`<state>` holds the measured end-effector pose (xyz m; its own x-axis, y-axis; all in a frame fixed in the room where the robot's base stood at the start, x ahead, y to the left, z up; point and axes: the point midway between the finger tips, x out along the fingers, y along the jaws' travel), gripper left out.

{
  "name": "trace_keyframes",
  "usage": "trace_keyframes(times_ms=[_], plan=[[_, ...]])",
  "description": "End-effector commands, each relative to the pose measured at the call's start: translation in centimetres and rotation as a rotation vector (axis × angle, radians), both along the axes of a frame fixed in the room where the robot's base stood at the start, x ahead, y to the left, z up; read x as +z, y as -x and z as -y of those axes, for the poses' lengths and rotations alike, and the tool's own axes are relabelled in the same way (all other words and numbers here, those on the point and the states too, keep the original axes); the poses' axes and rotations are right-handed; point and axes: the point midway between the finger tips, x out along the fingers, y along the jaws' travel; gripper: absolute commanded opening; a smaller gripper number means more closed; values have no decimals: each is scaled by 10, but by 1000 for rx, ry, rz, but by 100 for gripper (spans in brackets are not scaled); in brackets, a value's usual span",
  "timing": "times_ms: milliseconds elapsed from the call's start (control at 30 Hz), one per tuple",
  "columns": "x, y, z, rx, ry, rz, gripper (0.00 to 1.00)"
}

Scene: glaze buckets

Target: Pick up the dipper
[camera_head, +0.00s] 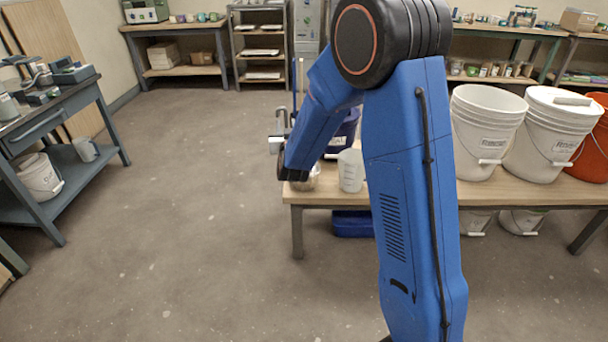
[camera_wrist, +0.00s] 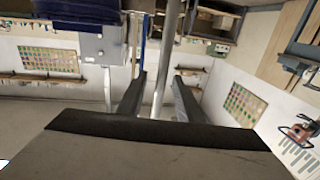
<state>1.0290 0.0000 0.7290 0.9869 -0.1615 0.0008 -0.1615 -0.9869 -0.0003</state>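My gripper (camera_wrist: 159,78) is open in the wrist view, its two dark fingers spread apart. A slim metal rod (camera_wrist: 168,45), which looks like the dipper's handle, runs between the fingers with gaps visible beside it. In the head view my gripper (camera_head: 278,138) is near the left end of the table, by a dark blue bucket (camera_head: 347,130). Thin upright sticks (camera_head: 300,75) rise behind my arm there. I cannot tell which of them is the dipper, and their lower ends are hidden.
The wooden table (camera_head: 520,193) holds a clear measuring jug (camera_head: 350,170), a partly hidden metal bowl (camera_head: 308,179), white buckets (camera_head: 487,130) and an orange bucket (camera_head: 594,150). A blue bin (camera_head: 352,224) is below. A workbench (camera_head: 60,110) stands left, and the floor between is clear.

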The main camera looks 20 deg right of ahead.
Motion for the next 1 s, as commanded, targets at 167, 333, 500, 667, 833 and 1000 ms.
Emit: trace_keyframes(times_ms=[167, 333, 500, 667, 833, 1000], plan=[[-1, -23, 4, 0, 0, -1, 33], [-1, -31, 5, 1, 0, -1, 33], [-1, -31, 5, 1, 0, -1, 33], [-1, -30, 5, 1, 0, -1, 0], [0, -30, 5, 1, 0, -1, 0], [0, -30, 5, 1, 0, -1, 0]])
